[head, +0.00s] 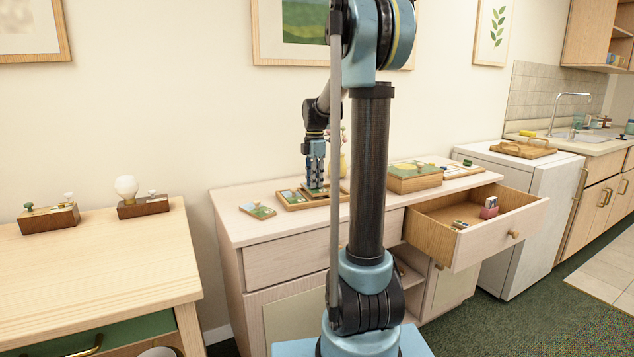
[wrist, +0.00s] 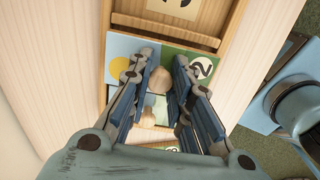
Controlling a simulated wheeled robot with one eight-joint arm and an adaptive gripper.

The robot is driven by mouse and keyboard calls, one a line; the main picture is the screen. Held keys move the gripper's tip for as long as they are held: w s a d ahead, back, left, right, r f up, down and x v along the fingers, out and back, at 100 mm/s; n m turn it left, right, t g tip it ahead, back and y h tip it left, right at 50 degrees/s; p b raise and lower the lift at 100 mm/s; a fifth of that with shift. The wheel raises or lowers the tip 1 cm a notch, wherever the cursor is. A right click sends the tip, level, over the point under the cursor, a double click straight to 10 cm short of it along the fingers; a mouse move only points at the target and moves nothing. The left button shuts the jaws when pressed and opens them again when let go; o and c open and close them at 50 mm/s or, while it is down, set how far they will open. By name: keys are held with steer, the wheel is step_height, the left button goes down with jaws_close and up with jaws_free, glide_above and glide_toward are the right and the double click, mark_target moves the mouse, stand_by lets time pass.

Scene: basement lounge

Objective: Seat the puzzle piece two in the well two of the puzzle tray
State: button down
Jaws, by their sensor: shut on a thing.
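In the head view my gripper (head: 316,187) points down over the wooden puzzle tray (head: 288,206) on the pale cabinet. In the wrist view my gripper (wrist: 160,88) is shut on the pale round knob (wrist: 160,76) of puzzle piece two. A green surface with a "2" in a white circle (wrist: 202,68) shows beside the right finger, and a light blue surface with a yellow disc (wrist: 120,68) beside the left. The tray's rim (wrist: 165,35) runs above them. The fingers hide much of the piece; I cannot tell whether it sits in well two.
A loose knobbed piece (head: 257,210) lies left of the tray. A painted box (head: 415,178) stands to the right, and below it a drawer (head: 478,222) hangs open. A second knob (wrist: 148,117) shows low between the fingers. A table (head: 90,255) stands left, across a gap.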

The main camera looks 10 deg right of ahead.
steer(key=shift+f, duration=1.15)
stand_by(0.6)
steer(key=c, duration=1.4)
jaws_free()
steer(key=shift+r, duration=0.1)
step_height(320, 180, up, 12)
steer(key=shift+f, duration=0.2)
